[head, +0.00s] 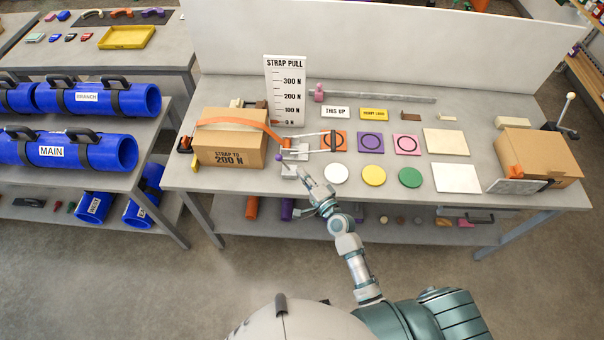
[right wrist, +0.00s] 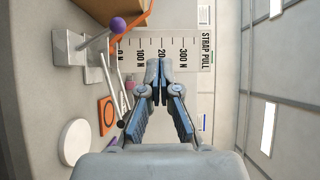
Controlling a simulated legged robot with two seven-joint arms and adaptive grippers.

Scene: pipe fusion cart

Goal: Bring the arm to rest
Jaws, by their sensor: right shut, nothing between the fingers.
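My right arm reaches up from the bottom of the head view to the front edge of the table. My right gripper (head: 308,181) is in front of the grey strap tensioner (head: 295,154), to the left of the white disc (head: 336,173). In the right wrist view the fingers (right wrist: 160,78) are together with nothing between them. The tensioner (right wrist: 72,48) with its purple ball (right wrist: 118,24) is at upper left there, apart from the fingers. My left gripper is not in view.
A cardboard box (head: 231,149) with an orange strap (head: 245,124) stands left of the tensioner. The STRAP PULL board (head: 285,90) stands behind. Coloured discs and square plates lie to the right. The floor in front is clear.

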